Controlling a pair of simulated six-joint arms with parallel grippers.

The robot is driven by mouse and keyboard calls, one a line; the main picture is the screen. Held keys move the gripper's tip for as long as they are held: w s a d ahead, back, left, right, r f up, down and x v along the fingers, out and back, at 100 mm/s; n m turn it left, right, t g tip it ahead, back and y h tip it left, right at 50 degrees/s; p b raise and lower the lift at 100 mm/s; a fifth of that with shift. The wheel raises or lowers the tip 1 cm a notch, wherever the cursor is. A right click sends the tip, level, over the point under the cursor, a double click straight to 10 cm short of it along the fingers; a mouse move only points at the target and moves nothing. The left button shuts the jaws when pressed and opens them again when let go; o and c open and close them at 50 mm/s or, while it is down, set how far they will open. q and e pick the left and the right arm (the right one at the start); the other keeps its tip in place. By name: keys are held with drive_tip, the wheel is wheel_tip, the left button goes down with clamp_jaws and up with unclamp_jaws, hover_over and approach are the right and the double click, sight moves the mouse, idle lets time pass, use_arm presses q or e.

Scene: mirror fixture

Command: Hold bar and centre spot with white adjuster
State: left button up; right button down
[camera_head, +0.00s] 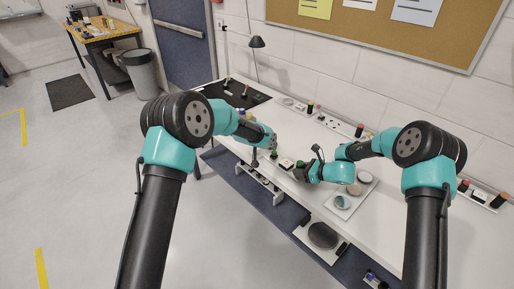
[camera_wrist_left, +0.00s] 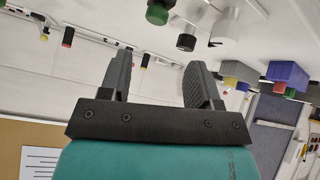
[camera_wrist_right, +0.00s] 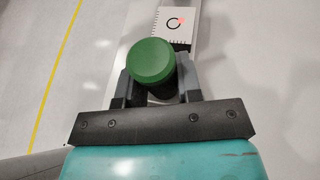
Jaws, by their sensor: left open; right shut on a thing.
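In the right wrist view my right gripper (camera_wrist_right: 157,88) is shut on a black post with a green round cap (camera_wrist_right: 151,61). Beyond it a white target card (camera_wrist_right: 165,32) bears a black ring; the small orange-red spot (camera_wrist_right: 182,20) sits at the ring's upper right, off its centre. In the head view my right gripper (camera_head: 300,173) is beside the small target box (camera_head: 286,163). My left gripper (camera_wrist_left: 155,82) is open and empty. A white knob (camera_wrist_left: 226,26), a black knob (camera_wrist_left: 187,42) and a green-capped knob (camera_wrist_left: 158,12) are above its fingers in the left wrist view, apart from them.
A tray with round pieces (camera_head: 341,201) lies right of my right gripper. A row of small items (camera_head: 325,121) stands along the table's back. A black mat (camera_head: 235,95) covers the far table end. Blue and yellow blocks (camera_wrist_left: 288,74) show in the left wrist view.

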use_arm(q)
drive_tip(key=a+r+g+y, duration=0.2)
drive_tip(key=a+r+y, duration=0.1)
drive_tip(key=a+r, duration=0.3)
drive_tip(key=shift+g, duration=0.4)
drive_tip(key=shift+a+f, duration=0.1)
drive_tip(key=x, duration=1.2)
drive_tip(key=shift+a, duration=0.15)
drive_tip(key=shift+c, duration=0.5)
drive_tip(key=shift+s, duration=0.1)
drive_tip(key=c, duration=0.8)
